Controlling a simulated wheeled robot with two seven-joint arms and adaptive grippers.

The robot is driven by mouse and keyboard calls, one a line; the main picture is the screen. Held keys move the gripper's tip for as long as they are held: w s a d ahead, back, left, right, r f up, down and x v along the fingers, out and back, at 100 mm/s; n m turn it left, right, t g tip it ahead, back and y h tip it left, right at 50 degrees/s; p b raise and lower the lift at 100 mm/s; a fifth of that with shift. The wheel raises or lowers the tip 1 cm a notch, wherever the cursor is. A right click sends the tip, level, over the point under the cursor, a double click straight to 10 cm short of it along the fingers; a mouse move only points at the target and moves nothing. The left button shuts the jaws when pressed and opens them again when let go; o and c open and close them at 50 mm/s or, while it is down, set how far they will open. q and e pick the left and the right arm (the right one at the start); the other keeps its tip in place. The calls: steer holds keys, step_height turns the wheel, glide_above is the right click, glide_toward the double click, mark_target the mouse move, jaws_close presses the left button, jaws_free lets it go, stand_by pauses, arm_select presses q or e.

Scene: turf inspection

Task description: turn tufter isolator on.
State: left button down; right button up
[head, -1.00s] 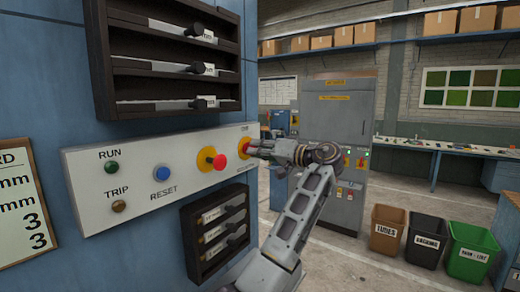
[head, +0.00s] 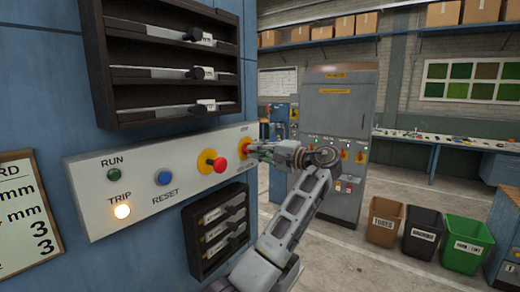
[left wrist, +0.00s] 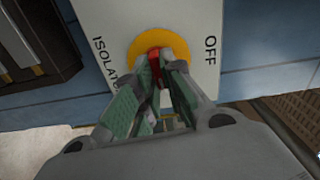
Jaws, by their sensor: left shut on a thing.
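The isolator is a red handle (left wrist: 153,62) on a round yellow plate (left wrist: 185,45), at the right end of the pale control panel (head: 90,190). OFF is printed on one side of the plate and ISOLATOR on the opposite side. My left gripper (head: 257,150) is at this switch; in the left wrist view its fingers (left wrist: 155,72) are shut on the red handle from both sides. The fingers hide much of the handle, so I cannot tell its exact angle. The TRIP lamp (head: 122,211) glows amber; the RUN lamp (head: 114,174) is dark green. My right gripper is out of view.
A red mushroom button (head: 219,165) on yellow sits just left of the isolator, and a blue RESET button (head: 164,177) further left. Dark racks are above (head: 165,60) and below (head: 215,232) the panel. A grey cabinet (head: 340,115) and several bins stand behind.

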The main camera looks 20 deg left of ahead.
arm_select(q)
steer(key=shift+d+r+m, duration=0.1)
steer(key=shift+r+m, duration=0.15)
steer(key=shift+m, duration=0.35)
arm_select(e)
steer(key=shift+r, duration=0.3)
arm_select(q)
steer(key=c, duration=1.8)
jaws_free()
steer(key=shift+f, duration=0.1)
steer(key=shift+o, duration=1.4)
steer(key=shift+w+d+f, duration=0.1)
steer(key=shift+w+f, duration=0.05)
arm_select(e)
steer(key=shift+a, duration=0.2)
arm_select(q)
steer(key=v, duration=1.2)
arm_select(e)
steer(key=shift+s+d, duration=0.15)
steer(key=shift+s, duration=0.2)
arm_select(q)
steer(key=shift+w+d, duration=0.1)
steer(key=shift+d, duration=0.05)
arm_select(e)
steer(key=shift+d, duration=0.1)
